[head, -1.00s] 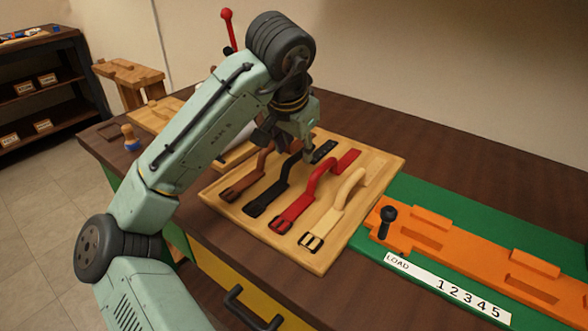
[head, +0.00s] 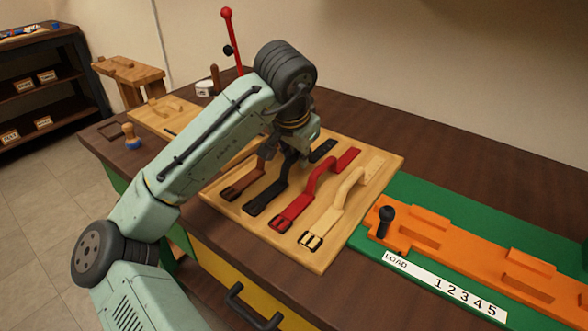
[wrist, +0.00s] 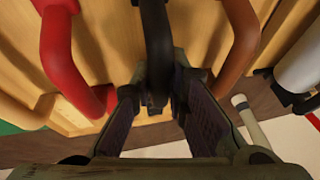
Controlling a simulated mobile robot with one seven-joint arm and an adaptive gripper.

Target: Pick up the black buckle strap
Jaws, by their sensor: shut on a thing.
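The black buckle strap (head: 267,196) lies on the wooden tray (head: 333,239) between the brown strap (head: 243,181) and the red strap (head: 307,192). Its buckle end is toward the tray's front edge, and its far end shows beyond my gripper. My gripper (head: 296,160) is down at the strap's raised middle. In the wrist view, the black strap (wrist: 157,45) runs between the fingers of my gripper (wrist: 160,105), which are shut on it. The gripped part is partly hidden in the head view. I cannot tell whether the strap is lifted off the tray.
A cream strap (head: 340,208) lies on the tray to the right of the red one. An orange fixture (head: 470,256) with a black knob (head: 386,218) sits on a green mat to the right. A red-knobbed lever (head: 229,30) stands behind my arm.

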